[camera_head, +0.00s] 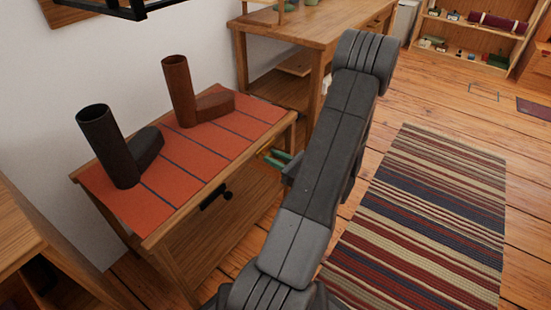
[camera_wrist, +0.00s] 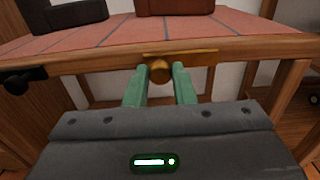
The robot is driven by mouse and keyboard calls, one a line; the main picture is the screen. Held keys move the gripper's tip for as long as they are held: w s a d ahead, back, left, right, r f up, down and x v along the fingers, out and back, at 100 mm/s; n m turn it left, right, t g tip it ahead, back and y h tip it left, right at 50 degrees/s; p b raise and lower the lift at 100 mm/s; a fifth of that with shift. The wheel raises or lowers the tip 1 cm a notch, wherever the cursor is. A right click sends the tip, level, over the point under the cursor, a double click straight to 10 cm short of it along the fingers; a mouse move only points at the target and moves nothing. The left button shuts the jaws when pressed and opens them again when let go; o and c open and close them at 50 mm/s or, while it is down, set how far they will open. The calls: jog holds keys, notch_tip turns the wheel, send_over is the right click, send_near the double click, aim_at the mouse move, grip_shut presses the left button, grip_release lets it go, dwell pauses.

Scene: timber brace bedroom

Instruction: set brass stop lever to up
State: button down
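The brass stop lever shows in the wrist view as a round brass knob (camera_wrist: 160,71) in front of a brass plate (camera_wrist: 195,59) on the front edge of a low wooden bench (camera_wrist: 110,64). It points toward the camera, so I cannot tell its up or down setting. My gripper (camera_wrist: 160,76) is open, with one green finger on each side of the knob and a small gap beside each. In the head view the green fingertips (camera_head: 276,160) are at the right end of the bench front; the lever cannot be made out there.
A black boot (camera_head: 108,150) and a brown boot (camera_head: 179,92) stand on the bench's red striped mat (camera_head: 165,170). A black handle (camera_head: 214,196) sits left of my gripper on the bench front. A striped rug (camera_head: 430,215) lies on the open floor at right.

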jog(key=shift+r, duration=0.15)
jog(key=w+d+r+m+p, duration=0.4)
jog(key=w+r+m+p, duration=0.1)
jog(key=m+p, duration=1.3)
jog(key=shift+w+r+p, duration=0.3)
jog(key=shift+r+p, duration=0.1)
jog(key=shift+r, duration=0.15)
jog(key=shift+d, duration=0.1)
jog(key=c, duration=1.2)
grip_release()
